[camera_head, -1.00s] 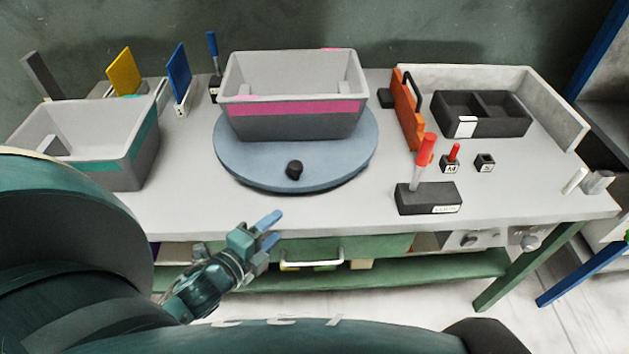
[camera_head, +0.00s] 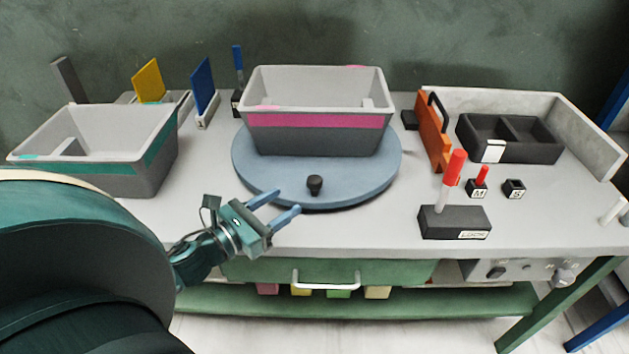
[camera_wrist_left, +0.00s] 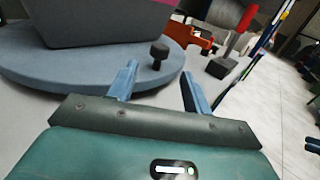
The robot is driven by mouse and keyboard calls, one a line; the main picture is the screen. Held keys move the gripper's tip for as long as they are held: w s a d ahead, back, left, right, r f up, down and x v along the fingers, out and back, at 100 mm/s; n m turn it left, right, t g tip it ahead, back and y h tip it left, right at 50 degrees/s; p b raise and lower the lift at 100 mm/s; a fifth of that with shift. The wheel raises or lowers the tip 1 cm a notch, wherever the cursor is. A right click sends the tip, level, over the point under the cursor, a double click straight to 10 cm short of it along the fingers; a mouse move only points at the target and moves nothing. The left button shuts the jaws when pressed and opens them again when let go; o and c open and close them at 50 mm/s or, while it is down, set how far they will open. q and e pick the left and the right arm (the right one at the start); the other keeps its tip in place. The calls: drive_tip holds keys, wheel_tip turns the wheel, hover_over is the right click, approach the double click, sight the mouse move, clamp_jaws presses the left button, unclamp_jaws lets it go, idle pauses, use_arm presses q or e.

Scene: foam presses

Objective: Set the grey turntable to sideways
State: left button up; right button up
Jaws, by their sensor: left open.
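The grey-blue round turntable (camera_head: 255,172) lies on the table and bears a grey bin with a pink band (camera_head: 318,120). A black knob (camera_head: 315,185) stands up near its front edge. My left gripper (camera_head: 283,206) is open and empty, just in front of the turntable and a little left of the knob, with its fingers pointing right and back. In the left wrist view the turntable (camera_wrist_left: 40,75) fills the left, and the knob (camera_wrist_left: 158,52) shows beyond the gap between my open fingers (camera_wrist_left: 158,85), apart from them. My right gripper is not in view.
A grey bin with a teal band (camera_head: 160,150) stands at the left. An orange panel with a black handle (camera_head: 432,135), a dark two-part tray (camera_head: 508,140) and a dark block with a red-topped lever (camera_head: 455,222) stand at the right. The front table strip is clear.

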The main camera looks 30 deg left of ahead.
sight(309, 186)
use_arm(q)
drive_tip(key=p+x, duration=0.1)
drive_tip(key=x, duration=0.9)
drive_tip(key=shift+a, duration=0.1)
drive_tip(key=shift+c, duration=0.5)
clamp_jaws()
